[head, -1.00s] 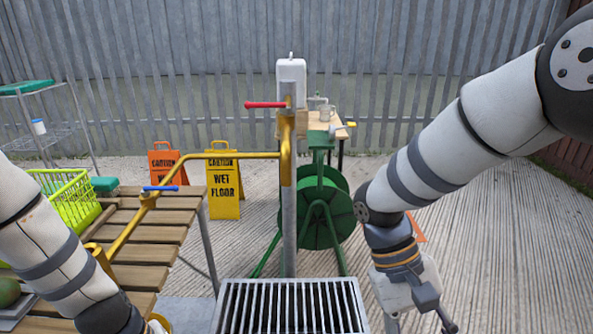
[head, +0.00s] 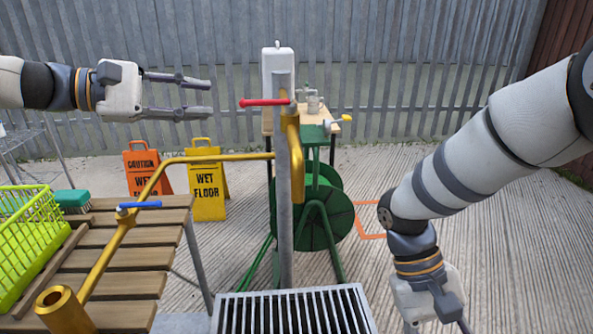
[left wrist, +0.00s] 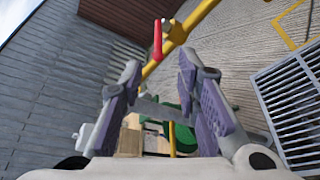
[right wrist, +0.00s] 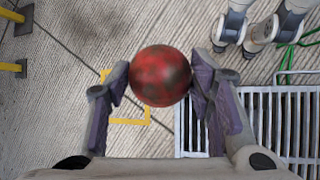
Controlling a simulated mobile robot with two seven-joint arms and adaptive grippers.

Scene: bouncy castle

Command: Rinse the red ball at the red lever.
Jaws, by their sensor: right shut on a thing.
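The red lever (head: 265,102) sticks out to the left near the top of the grey standpipe; it also shows in the left wrist view (left wrist: 157,40). My left gripper (head: 210,99) is open and empty, to the left of the lever and a little above its height. In the right wrist view, the red ball (right wrist: 160,76), with dark dirty patches, sits between the fingertips of my right gripper (right wrist: 160,88), which is shut on it. In the head view the ball is hidden, and the right gripper (head: 445,320) hangs low, right of the drain grate.
A yellow pipe (head: 215,157) with a blue lever (head: 139,205) runs over the wooden slatted bench (head: 130,254). The drain grate (head: 300,310) lies below the standpipe. A green hose reel (head: 325,210), caution signs (head: 208,190) and a lime basket (head: 35,235) stand around.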

